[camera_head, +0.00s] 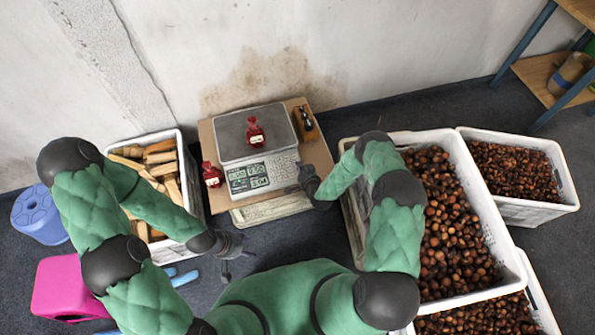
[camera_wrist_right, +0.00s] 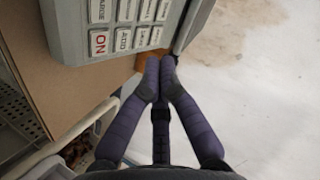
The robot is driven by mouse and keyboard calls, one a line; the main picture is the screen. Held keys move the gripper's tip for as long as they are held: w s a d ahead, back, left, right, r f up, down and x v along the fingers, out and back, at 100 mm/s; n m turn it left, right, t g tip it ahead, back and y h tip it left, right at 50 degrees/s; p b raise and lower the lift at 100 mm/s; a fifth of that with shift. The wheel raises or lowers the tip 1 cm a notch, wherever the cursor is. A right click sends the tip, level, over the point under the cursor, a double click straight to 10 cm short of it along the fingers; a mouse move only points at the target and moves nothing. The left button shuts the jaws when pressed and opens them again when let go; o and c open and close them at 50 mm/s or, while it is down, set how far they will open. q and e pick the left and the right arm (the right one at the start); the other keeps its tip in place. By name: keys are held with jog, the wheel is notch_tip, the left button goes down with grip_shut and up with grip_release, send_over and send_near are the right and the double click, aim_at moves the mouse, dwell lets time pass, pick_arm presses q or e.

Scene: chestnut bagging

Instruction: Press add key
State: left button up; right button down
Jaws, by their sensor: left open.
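The scale (camera_head: 250,150) stands on a small table, its grey plate at the back and its keypad (camera_head: 270,172) in front. In the right wrist view, the add key (camera_wrist_right: 124,39) sits beside the red-lettered ON key (camera_wrist_right: 100,43). My right gripper (camera_head: 304,182) is at the right front corner of the scale. In the wrist view its fingers (camera_wrist_right: 160,66) are together and empty, their tips by the keypad panel's edge, off the add key; whether they touch the panel is unclear. My left gripper (camera_head: 232,258) is open and empty, low in front of the table.
A red bag (camera_head: 255,132) is on the scale plate; another red bag (camera_head: 211,175) lies left of the scale. A dark-topped bottle-like object (camera_head: 307,124) stands right of it. Crates of chestnuts (camera_head: 515,262) fill the right. A crate of wooden pieces (camera_head: 189,171) stands left.

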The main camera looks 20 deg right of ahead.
jog(key=shift+w+f, duration=0.35)
jog(key=shift+f, duration=0.45)
jog(key=shift+w+f, duration=0.15)
jog(key=shift+f, duration=0.3)
jog(key=shift+f, duration=0.2)
dwell(0.5)
jog(key=shift+w+f, duration=0.1)
jog(key=shift+f, duration=0.1)
jog(key=shift+w+f, duration=0.1)
jog(key=shift+f, duration=0.2)
dwell(0.6)
jog(key=shift+r+p, duration=0.1)
jog(key=shift+p, duration=0.2)
jog(key=shift+s+r+p, duration=0.25)
jog(key=shift+r+p, duration=0.2)
jog(key=shift+r, duration=0.15)
